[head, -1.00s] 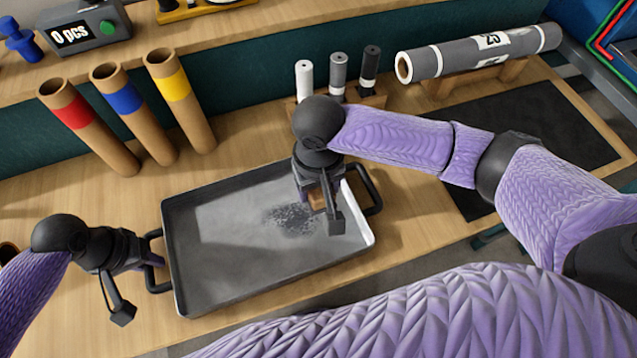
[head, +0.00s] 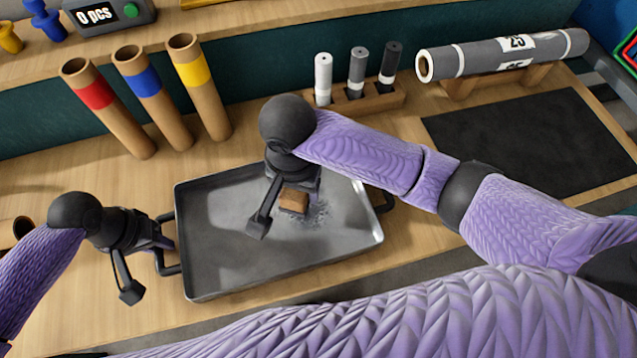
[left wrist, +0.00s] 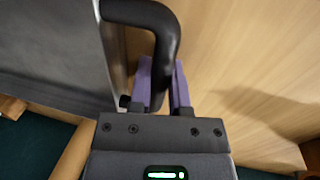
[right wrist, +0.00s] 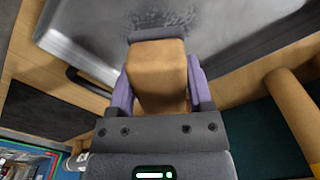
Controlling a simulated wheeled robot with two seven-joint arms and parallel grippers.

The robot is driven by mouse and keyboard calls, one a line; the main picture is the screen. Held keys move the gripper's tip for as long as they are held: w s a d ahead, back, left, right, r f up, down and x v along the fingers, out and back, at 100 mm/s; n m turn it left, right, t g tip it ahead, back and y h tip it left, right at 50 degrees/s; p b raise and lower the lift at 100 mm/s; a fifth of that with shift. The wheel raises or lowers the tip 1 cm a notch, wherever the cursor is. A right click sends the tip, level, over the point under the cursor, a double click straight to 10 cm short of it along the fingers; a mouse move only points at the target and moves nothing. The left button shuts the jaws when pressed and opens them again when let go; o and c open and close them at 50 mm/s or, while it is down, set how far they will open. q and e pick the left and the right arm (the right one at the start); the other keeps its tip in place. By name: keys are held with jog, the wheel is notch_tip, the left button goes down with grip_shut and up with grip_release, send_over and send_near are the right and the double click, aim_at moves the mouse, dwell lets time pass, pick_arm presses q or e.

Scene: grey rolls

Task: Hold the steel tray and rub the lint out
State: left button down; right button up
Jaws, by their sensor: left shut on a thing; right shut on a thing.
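The steel tray (head: 225,265) lies on the wooden bench with a black handle at each end. A patch of grey lint (head: 318,214) is on its floor, partly hidden behind my right gripper; it also shows in the right wrist view (right wrist: 165,20). My left gripper (head: 165,245) is shut on the tray's left handle (left wrist: 165,45), its fingers on either side of the black bar. My right gripper (right wrist: 160,80) is shut on a tan block with a dark face (right wrist: 158,75). It holds the block at the lint patch, over the tray's floor.
Three cardboard tubes with red, blue and yellow bands (head: 140,85) lean behind the tray. Small rolls stand in a wooden holder (head: 370,100) at the back. A large grey roll (head: 500,55) rests on a stand beside a black mat (head: 535,140).

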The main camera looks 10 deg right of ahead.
aim_at(313, 206)
jog(key=m, duration=0.1)
jog(key=a, duration=0.1)
jog(key=a+m, duration=0.1)
jog(key=shift+s+r+m, duration=0.3)
jog(key=shift+r, duration=0.05)
jog(key=shift+f, duration=2.8)
jog(key=shift+w+d+f, duration=0.1)
jog(key=shift+d+f, duration=0.2)
jog(key=shift+f, duration=0.35)
jog(key=shift+d+f, duration=0.3)
jog(key=shift+f, duration=0.35)
jog(key=shift+c, duration=1.1)
jog(key=shift+w+d, duration=0.15)
jog(key=shift+d, duration=1.6)
jog(key=a, duration=0.5)
jog(key=shift+s, duration=0.2)
jog(key=shift+w+d, duration=0.2)
jog(key=shift+w, duration=0.45)
jog(key=shift+w+d, duration=0.15)
jog(key=shift+d, duration=2.15)
jog(key=a, duration=0.5)
jog(key=shift+s, duration=0.2)
jog(key=shift+d+r, duration=0.1)
jog(key=shift+r, duration=4.05)
